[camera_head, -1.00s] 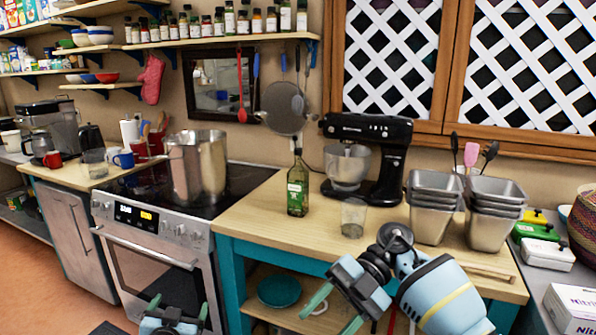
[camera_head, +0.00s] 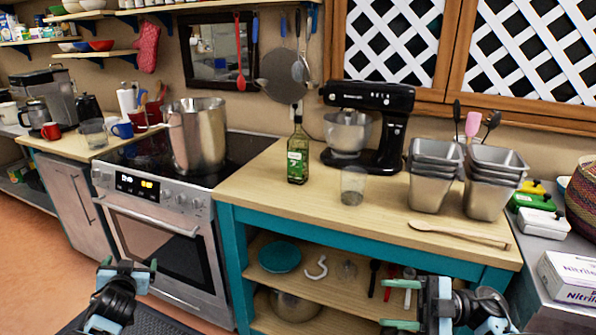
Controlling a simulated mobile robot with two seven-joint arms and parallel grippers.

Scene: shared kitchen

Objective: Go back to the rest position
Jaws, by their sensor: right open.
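My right gripper (camera_head: 402,309) is low in the head view, in front of the teal-framed wooden counter (camera_head: 262,184). Its green-tipped fingers are apart and nothing is between them. My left gripper (camera_head: 127,266) is at the lower left, in front of the oven (camera_head: 160,235). Its green fingertips show on either side of its body, apart, with nothing seen between them. Both grippers are below the countertop and touch nothing that I can see.
On the counter are a green bottle (camera_head: 298,152), a glass (camera_head: 353,185), a black mixer (camera_head: 385,115), stacked metal tins (camera_head: 433,178) and a wooden spoon (camera_head: 460,234). A large pot (camera_head: 196,137) stands on the stove. The lower shelves hold several utensils and a teal lid (camera_head: 280,257).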

